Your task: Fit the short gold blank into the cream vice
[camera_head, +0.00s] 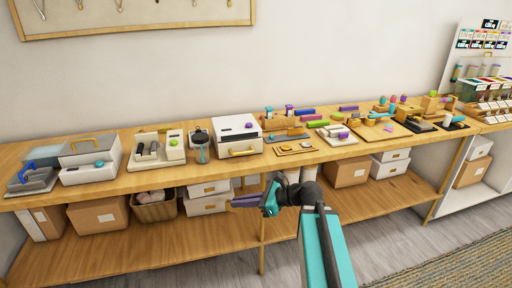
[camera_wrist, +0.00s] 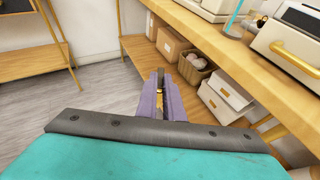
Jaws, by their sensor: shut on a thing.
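My gripper (camera_head: 238,203) has purple fingers and hangs in front of the bench, around the height of its lower shelf, pointing left. In the wrist view its fingers (camera_wrist: 161,98) are closed on a small gold piece, the short gold blank (camera_wrist: 160,100), mostly hidden between them. A small cream fixture (camera_head: 337,138) with dark and green parts sits near the bench's front edge, right of the middle. It may be the cream vice, but it is too small to tell. My gripper is well away from it, lower and to the left.
The long wooden bench (camera_head: 225,168) is crowded. A white box with a gold handle (camera_head: 237,138), a cream tool holder (camera_head: 174,153) and a grey-lidded box (camera_head: 92,173) stand on its left half. Trays and small parts fill the right. Cardboard boxes (camera_head: 97,217) sit on the lower shelf.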

